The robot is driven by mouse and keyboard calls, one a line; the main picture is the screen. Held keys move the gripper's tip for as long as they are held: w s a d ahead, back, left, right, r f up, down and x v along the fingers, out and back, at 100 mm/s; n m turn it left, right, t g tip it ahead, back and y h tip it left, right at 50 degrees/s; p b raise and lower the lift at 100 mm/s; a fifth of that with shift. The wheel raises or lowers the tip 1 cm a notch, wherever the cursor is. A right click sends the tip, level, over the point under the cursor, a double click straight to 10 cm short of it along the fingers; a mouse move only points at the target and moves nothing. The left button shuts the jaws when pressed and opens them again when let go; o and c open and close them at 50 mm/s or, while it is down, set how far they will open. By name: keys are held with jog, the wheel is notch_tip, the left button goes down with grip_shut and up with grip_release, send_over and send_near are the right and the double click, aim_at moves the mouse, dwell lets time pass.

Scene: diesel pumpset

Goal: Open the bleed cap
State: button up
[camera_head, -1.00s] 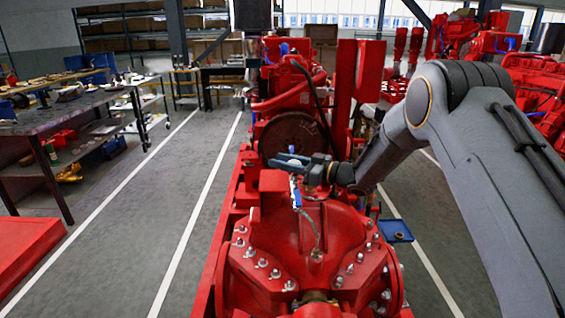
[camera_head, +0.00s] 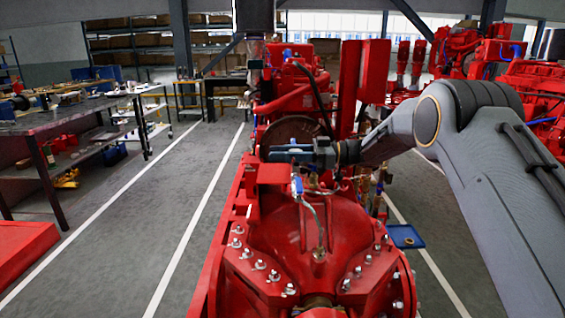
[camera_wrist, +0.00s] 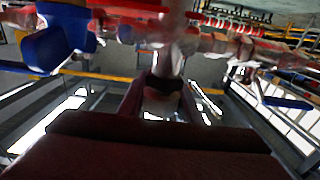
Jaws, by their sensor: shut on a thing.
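The red pump casing (camera_head: 285,232) fills the lower middle of the head view. A thin pipe rises from it to a small valve with a blue lever (camera_head: 297,186). The blue valve part (camera_wrist: 55,45) shows large at the upper left of the wrist view. My gripper (camera_head: 280,153) reaches in from the right, just above and behind this valve. In the wrist view my gripper (camera_wrist: 160,95) is shut on a small pale piece with a dark band, seemingly the bleed cap (camera_wrist: 165,102). The piece is blurred there and hidden in the head view.
A red block (camera_head: 274,173) stands just below my gripper. The red engine (camera_head: 292,130) with its dark wheel is behind. A blue tray (camera_head: 405,236) lies at the right. A workbench (camera_head: 75,112) stands at the left, with clear floor between it and the pumpset.

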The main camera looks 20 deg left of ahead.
jog(key=shift+s+n+g+b, duration=0.1)
jog(key=shift+n+g+b, duration=0.2)
jog(key=shift+g+b, duration=0.15)
jog(key=o, duration=1.1)
jog(key=shift+d, duration=0.15)
jog(key=b+v, duration=0.1)
jog(key=v, duration=0.6)
jog(key=shift+w+d+r, duration=0.1)
jog(key=shift+w+d, duration=0.15)
jog(key=shift+r, duration=0.1)
